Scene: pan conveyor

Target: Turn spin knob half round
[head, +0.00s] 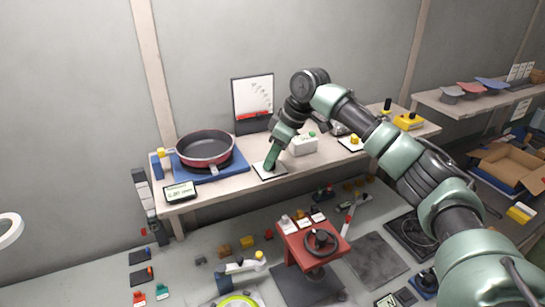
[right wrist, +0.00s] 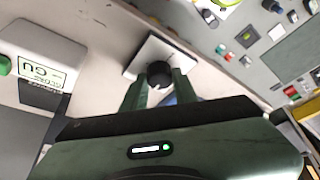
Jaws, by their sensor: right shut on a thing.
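The spin knob (right wrist: 159,73) is a dark round knob on a square white plate (right wrist: 150,52) in the right wrist view. In the head view its white plate (head: 262,172) lies on the shelf, to the right of the pan, and the knob itself is hidden by my gripper. My right gripper (head: 271,162) points down over the plate. In the right wrist view its two green fingers (right wrist: 160,88) stand on either side of the knob, shut on it. My left gripper is not in view.
A dark pan with a red side (head: 205,147) sits on a blue base at the shelf's left. A small display (head: 180,191) stands at the front edge. A white box with a green button (head: 303,144) is right of the knob.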

